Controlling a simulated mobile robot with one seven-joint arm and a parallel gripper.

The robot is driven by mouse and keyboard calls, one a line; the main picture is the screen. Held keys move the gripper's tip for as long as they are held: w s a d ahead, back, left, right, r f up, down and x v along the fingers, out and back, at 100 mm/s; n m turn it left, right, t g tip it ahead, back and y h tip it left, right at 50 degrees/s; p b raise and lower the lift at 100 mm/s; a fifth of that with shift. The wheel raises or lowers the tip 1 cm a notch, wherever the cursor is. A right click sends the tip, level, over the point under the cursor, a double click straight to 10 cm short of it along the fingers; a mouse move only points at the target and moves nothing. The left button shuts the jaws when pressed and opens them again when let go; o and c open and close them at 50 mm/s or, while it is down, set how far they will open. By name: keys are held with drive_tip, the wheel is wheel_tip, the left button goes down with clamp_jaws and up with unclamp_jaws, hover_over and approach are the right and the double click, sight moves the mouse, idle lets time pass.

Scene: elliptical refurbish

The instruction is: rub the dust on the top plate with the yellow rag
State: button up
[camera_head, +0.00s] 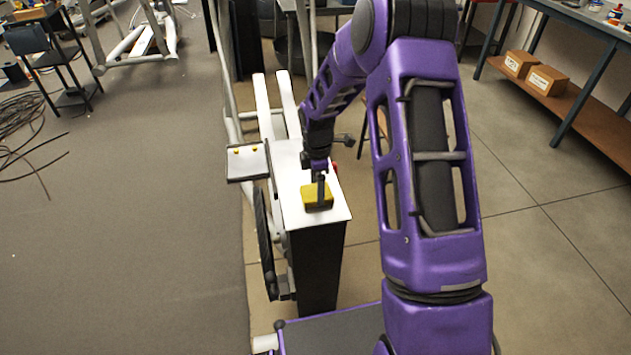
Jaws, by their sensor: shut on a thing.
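The yellow rag (309,197) is a small block-like piece at the near end of the white top plate (330,214) of the machine. My gripper (320,203) points down and is shut on the rag. The rag appears to touch the plate, though the exact contact is too small to tell. No dust can be made out on the plate at this size. My purple arm covers part of the view to the right of the plate.
A small white pedal (247,163) with yellow spots sits left of the plate. A red knob (335,167) is at its right edge. Cardboard boxes (547,80) lie on a bench shelf at right. Black cables (22,140) lie at far left. The grey mat is largely clear.

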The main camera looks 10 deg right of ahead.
sight(308, 197)
drive_tip(key=shift+s+f, duration=0.15)
drive_tip(key=shift+s, duration=0.75)
drive_tip(key=shift+a, duration=1.45)
drive_tip(key=shift+w+r, duration=0.2)
drive_tip(key=shift+w, duration=1.8)
drive_tip(key=shift+w+f, duration=0.1)
drive_tip(key=shift+w, duration=3.25)
drive_tip(key=shift+w+f+b, duration=0.15)
drive_tip(key=shift+w+b, duration=0.25)
drive_tip(key=shift+w, duration=1.9)
drive_tip(key=shift+w+r+b, duration=0.15)
drive_tip(key=shift+w+b, duration=0.1)
drive_tip(key=shift+w, duration=1.15)
drive_tip(key=shift+w+r+b, duration=0.1)
drive_tip(key=shift+w+b, duration=0.1)
drive_tip(key=shift+w, duration=1.2)
drive_tip(key=shift+f, duration=0.15)
drive_tip(key=shift+s+d, duration=0.1)
drive_tip(key=shift+s, duration=0.7)
drive_tip(key=shift+s+f, duration=0.2)
drive_tip(key=shift+s, duration=1)
drive_tip(key=shift+s+r+p, duration=0.2)
drive_tip(key=shift+s+p, duration=0.2)
drive_tip(key=shift+s, duration=2.2)
drive_tip(key=shift+s+r+p, duration=0.15)
drive_tip(key=shift+s+p, duration=0.25)
drive_tip(key=shift+s, duration=2.2)
drive_tip(key=shift+s+f, duration=0.2)
drive_tip(key=shift+s, duration=3.05)
